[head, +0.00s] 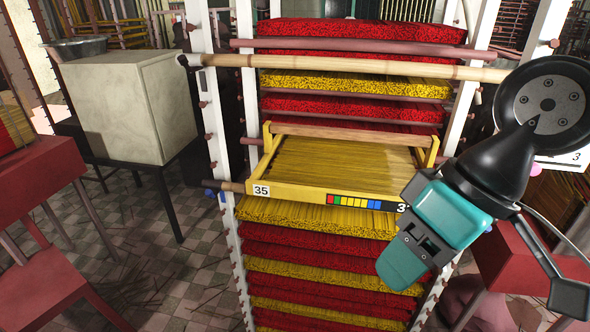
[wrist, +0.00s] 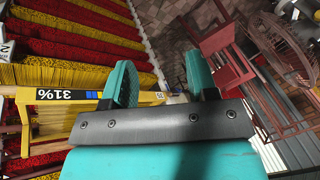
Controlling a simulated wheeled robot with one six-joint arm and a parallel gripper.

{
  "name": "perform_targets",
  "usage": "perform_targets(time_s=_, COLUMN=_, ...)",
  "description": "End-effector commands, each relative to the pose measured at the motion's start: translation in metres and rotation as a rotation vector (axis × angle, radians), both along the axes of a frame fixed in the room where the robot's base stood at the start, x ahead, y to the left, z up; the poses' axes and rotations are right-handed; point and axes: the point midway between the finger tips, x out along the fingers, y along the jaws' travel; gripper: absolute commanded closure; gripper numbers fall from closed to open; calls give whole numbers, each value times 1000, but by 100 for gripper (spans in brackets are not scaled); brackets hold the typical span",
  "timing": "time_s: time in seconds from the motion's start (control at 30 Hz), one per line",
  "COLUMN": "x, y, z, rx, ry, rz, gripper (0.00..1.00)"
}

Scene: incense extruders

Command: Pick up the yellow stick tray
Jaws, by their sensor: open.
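The yellow stick tray (head: 330,197) sits in the rack at mid height, filled with thin yellow-brown sticks. Its front rail carries a "35" tag, a strip of coloured squares and a partly covered label. My gripper (head: 402,262) is in front of the tray's right front corner, lower in the picture, and hides part of that corner. In the wrist view the tray's front rail (wrist: 68,96) shows a "31%" label at the left, beside and partly behind one finger. My gripper (wrist: 160,80) is open, with nothing between its teal fingers.
The rack's white posts (head: 214,110) stand on both sides of the tray. A wooden bar (head: 350,66) crosses in front above it. Red and yellow stick bundles (head: 335,262) fill the levels above and below. A pale box (head: 128,105) and a red chair (head: 45,225) stand left.

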Motion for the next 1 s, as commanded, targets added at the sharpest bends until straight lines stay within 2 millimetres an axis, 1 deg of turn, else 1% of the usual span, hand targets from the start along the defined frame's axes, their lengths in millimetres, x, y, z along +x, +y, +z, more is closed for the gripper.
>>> perform_targets(time_s=0.03, x=12, y=-1, z=-16, rx=29, ry=-19, rz=-81, gripper=47)
perform_targets(time_s=0.07, x=21, y=-1, z=-23, rx=58, ry=-37, rz=-148, gripper=47)
perform_targets(time_s=0.17, x=64, y=0, z=-48, rx=207, ry=-112, rz=-444, gripper=47)
perform_targets(time_s=0.2, x=84, y=-3, z=-56, rx=288, ry=-144, rz=-580, gripper=47)
perform_targets(time_s=0.27, x=113, y=-10, z=-64, rx=430, ry=-192, rz=-778, gripper=47)
perform_targets(time_s=0.3, x=131, y=-17, z=-66, rx=532, ry=-220, rz=-899, gripper=47)
perform_targets(time_s=0.37, x=154, y=-30, z=-67, rx=692, ry=-258, rz=-1060, gripper=47)
perform_targets(time_s=0.4, x=166, y=-39, z=-66, rx=798, ry=-280, rz=-1149, gripper=47)
perform_targets(time_s=0.43, x=174, y=-47, z=-65, rx=877, ry=-294, rz=-1206, gripper=47)
perform_targets(time_s=0.5, x=188, y=-62, z=-61, rx=1042, ry=-318, rz=-1307, gripper=47)
perform_targets(time_s=0.6, x=198, y=-80, z=-53, rx=1226, ry=-339, rz=-1388, gripper=47)
perform_targets(time_s=0.7, x=203, y=-89, z=-45, rx=1330, ry=-345, rz=-1422, gripper=47)
perform_targets(time_s=0.83, x=213, y=-90, z=-36, rx=1365, ry=-344, rz=-1431, gripper=47)
perform_targets(time_s=1.0, x=231, y=-84, z=-34, rx=1356, ry=-338, rz=-1426, gripper=47)
